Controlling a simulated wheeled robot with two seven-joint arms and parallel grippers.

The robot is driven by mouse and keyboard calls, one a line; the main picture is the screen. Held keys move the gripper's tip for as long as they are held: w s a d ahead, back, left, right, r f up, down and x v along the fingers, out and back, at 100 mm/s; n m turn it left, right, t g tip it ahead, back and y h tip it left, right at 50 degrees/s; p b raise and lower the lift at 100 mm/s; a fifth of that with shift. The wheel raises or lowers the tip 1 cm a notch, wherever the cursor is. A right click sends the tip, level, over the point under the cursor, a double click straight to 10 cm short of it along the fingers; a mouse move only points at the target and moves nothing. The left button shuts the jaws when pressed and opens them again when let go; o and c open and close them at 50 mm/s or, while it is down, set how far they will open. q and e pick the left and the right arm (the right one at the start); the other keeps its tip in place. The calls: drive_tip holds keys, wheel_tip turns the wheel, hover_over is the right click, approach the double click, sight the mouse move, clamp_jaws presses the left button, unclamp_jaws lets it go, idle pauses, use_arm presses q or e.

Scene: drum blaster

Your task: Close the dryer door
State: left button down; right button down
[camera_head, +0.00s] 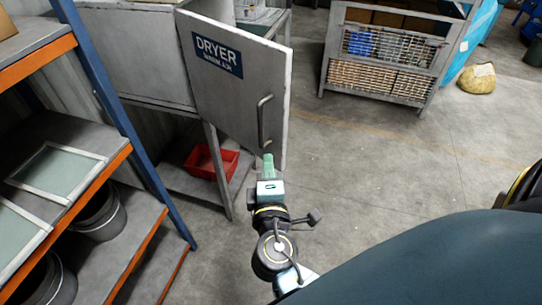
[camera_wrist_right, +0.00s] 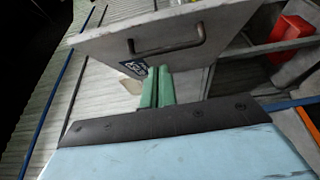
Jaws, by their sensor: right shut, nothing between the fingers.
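The dryer door (camera_head: 233,80) is a grey panel with a dark blue "DRYER" label and a vertical bar handle (camera_head: 264,121). It stands open, swung out from the grey dryer cabinet (camera_head: 135,50). My right gripper (camera_head: 268,160) is just below the handle, near the door's lower edge. Its green fingers are shut and empty. In the right wrist view the fingers (camera_wrist_right: 157,88) point at the door (camera_wrist_right: 185,35), below the handle (camera_wrist_right: 167,47). I cannot tell whether they touch the door. My left gripper is not in view.
A red bin (camera_head: 211,160) sits on the shelf under the dryer. An orange and blue rack (camera_head: 110,160) with framed screens and buckets stands at the left. A metal crate (camera_head: 385,60) stands at the back.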

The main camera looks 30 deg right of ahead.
drive_tip(key=p, duration=0.2)
approach(277, 120)
drive_tip(key=w+a, duration=0.1)
drive_tip(key=w, duration=0.3)
drive_tip(key=d, duration=0.1)
drive_tip(key=w+d+p, duration=0.1)
drive_tip(key=d, duration=0.1)
drive_tip(key=shift+r, duration=0.1)
drive_tip(key=shift+d+p, duration=0.35)
drive_tip(key=shift+d, duration=0.1)
